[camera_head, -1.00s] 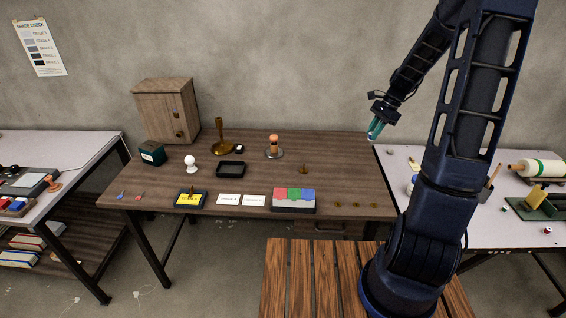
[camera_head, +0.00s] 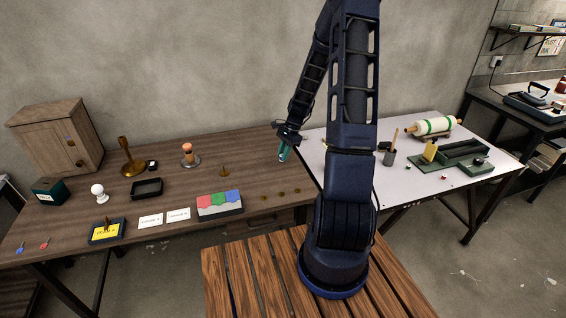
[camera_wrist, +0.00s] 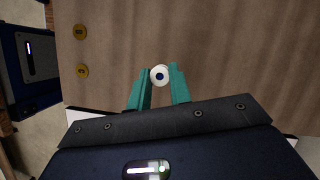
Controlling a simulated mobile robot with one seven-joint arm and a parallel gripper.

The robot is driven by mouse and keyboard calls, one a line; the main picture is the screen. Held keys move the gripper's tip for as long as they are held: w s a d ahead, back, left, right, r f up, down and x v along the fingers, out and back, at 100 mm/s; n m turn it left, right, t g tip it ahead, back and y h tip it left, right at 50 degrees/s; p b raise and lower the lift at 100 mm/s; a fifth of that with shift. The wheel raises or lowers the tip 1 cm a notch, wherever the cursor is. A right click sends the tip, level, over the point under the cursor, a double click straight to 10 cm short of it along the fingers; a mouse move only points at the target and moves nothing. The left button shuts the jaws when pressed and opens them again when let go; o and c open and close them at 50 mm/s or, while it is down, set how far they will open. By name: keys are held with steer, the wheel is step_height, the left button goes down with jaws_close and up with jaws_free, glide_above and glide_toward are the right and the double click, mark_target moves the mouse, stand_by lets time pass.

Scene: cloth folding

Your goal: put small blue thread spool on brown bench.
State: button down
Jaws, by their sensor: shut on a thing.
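The small thread spool (camera_wrist: 160,75), with a white round end and a blue centre, is between the teal fingertips of my gripper (camera_wrist: 159,88) in the wrist view. My gripper is shut on it. In the head view my gripper (camera_head: 283,152) hangs above the right end of the brown bench (camera_head: 245,165), near its border with the white table. The spool is too small to make out there. Brown wood fills most of the wrist view behind the spool, apart from it.
The white table (camera_head: 410,190) is at right.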

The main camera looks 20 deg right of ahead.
mark_target(283, 168)
steer(key=shift+f, duration=2.25)
steer(key=shift+f, duration=0.15)
steer(key=c, duration=1.3)
jaws_free()
